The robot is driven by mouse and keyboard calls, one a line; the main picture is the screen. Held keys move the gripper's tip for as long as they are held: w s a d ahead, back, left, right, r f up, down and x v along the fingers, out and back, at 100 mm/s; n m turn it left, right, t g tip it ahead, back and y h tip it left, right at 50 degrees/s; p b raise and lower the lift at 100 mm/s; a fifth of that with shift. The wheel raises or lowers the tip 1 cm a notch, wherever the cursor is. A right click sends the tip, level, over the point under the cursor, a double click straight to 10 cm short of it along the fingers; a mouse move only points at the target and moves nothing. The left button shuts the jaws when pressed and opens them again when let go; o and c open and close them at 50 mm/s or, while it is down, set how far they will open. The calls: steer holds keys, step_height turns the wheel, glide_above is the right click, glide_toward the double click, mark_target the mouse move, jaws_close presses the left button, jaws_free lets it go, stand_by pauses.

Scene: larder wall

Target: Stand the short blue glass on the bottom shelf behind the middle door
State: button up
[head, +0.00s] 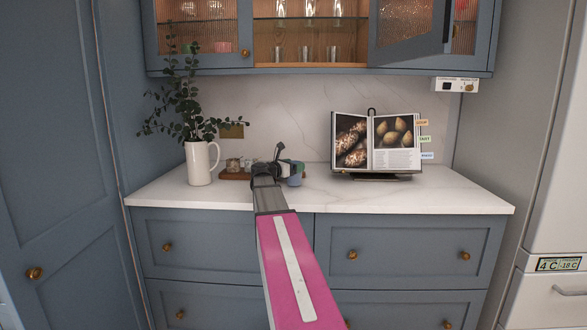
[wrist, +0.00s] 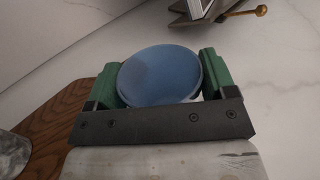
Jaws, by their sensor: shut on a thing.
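The short blue glass (wrist: 160,74) is between the green fingers of my gripper (wrist: 160,80) in the wrist view, and the fingers are shut on it. In the head view, the blue glass (head: 296,181) shows at the end of my arm, just above or on the white counter; I cannot tell whether it touches. The wall cupboard's middle bay (head: 305,43) is open, its door (head: 410,30) swung out to the right. Glasses (head: 305,53) stand on its bottom shelf (head: 290,65), and more stand on the glass shelf above.
A white jug with green stems (head: 199,163) stands at the counter's left. A wooden board (head: 235,175) with small items lies beside my gripper. A cookbook on a stand (head: 376,145) is to the right. The counter's right front (head: 440,195) is clear.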

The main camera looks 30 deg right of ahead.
steer(key=shift+f, duration=0.25)
steer(key=shift+f, duration=0.15)
steer(key=o, duration=1)
